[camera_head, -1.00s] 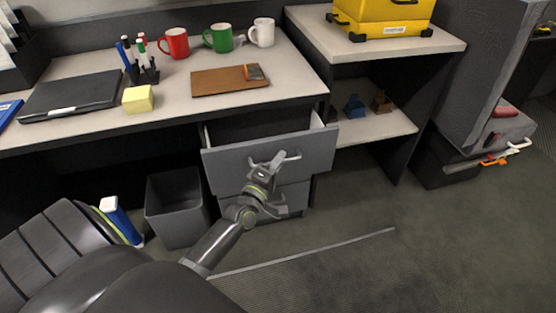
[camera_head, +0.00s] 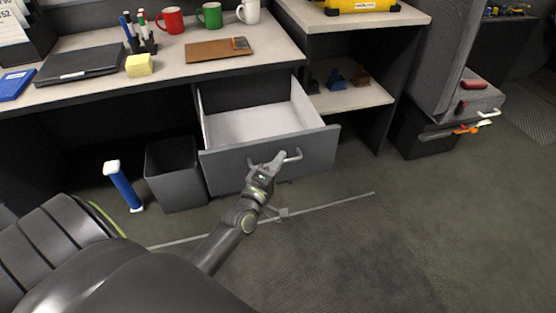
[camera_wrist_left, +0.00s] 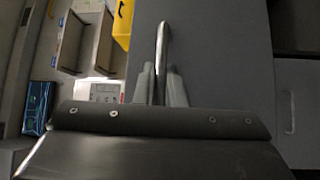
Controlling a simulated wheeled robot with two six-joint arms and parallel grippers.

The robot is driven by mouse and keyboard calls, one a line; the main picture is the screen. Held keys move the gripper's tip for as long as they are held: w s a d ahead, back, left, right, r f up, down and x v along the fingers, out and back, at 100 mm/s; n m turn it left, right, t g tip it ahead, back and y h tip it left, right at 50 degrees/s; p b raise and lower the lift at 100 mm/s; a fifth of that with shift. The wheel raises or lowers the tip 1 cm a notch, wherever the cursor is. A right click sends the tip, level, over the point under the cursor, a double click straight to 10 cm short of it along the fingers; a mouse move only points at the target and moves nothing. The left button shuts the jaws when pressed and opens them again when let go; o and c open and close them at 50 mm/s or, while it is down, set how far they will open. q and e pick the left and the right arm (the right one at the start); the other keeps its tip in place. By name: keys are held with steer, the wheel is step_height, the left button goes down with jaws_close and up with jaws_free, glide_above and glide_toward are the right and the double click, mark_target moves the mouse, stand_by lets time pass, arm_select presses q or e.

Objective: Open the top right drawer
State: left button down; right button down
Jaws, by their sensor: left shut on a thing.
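The top right drawer (camera_head: 225,163) under the desk is pulled far out, and its light, empty-looking inside shows. Its grey front carries a bar handle (camera_head: 293,158). My left gripper (camera_head: 268,165) is at the handle, shut on it. In the left wrist view the handle (camera_wrist_left: 162,45) stands up between the fingers, against the grey drawer front (camera_wrist_left: 215,45). My right gripper does not show.
The desk top (camera_head: 110,95) holds several mugs, a closed laptop (camera_head: 80,64) and a brown clipboard (camera_head: 215,50). Open floor (camera_head: 410,220) lies to the right.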

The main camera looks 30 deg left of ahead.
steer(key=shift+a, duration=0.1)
